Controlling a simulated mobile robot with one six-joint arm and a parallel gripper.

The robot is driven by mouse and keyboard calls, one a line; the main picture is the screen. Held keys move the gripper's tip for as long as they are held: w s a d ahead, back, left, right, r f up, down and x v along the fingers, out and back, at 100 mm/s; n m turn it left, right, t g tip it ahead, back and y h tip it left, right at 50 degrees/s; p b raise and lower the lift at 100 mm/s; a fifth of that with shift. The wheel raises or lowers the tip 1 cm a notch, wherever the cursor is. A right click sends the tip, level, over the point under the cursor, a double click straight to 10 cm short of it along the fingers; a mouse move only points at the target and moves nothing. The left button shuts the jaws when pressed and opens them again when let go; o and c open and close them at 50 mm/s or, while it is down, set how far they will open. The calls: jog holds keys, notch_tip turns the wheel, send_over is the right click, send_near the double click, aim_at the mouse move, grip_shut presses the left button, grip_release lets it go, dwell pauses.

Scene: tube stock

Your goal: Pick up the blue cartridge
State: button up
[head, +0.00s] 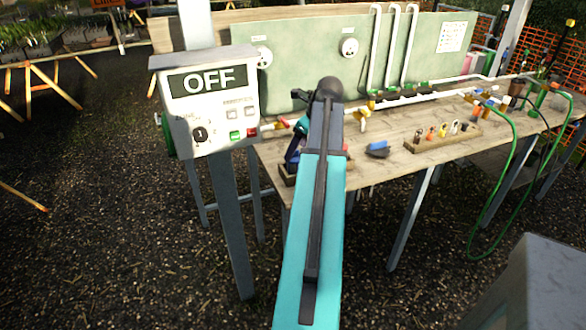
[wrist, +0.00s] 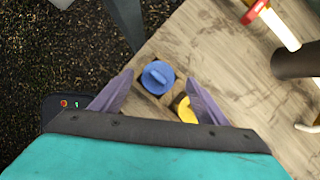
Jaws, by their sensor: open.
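The blue cartridge (wrist: 158,77) shows in the wrist view as a round blue top with a raised ridge. It sits in a wooden holder (wrist: 150,105) at the table's corner. My gripper (wrist: 160,83) is open, its two purple fingers apart to the left and right of the blue top in the picture. I cannot tell how far above it they are. A yellow cartridge (wrist: 184,108) is in the same holder, partly hidden by the right finger. In the head view my arm hides most of this holder, and the blue cartridge cannot be made out there.
The wooden table (head: 405,160) carries a rack of small coloured pieces (head: 443,138), a loose blue and dark object (head: 378,149) and white pipes. A control box reading OFF (head: 207,105) stands left of the table. A green hose (head: 503,165) hangs at the right.

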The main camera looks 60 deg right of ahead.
aim_at(296, 153)
jog(key=shift+f, duration=0.15)
jog(key=shift+p+x, duration=0.4)
jog(key=shift+x, duration=0.5)
jog(key=shift+s+x, duration=0.2)
jog(key=shift+x, duration=1.35)
jog(key=shift+a, duration=0.1)
jog(key=c, duration=1.2)
jog(key=shift+o, duration=0.2)
jog(key=shift+r+b, duration=0.55)
jog(key=shift+r, duration=4.4)
jog(key=shift+r, duration=0.15)
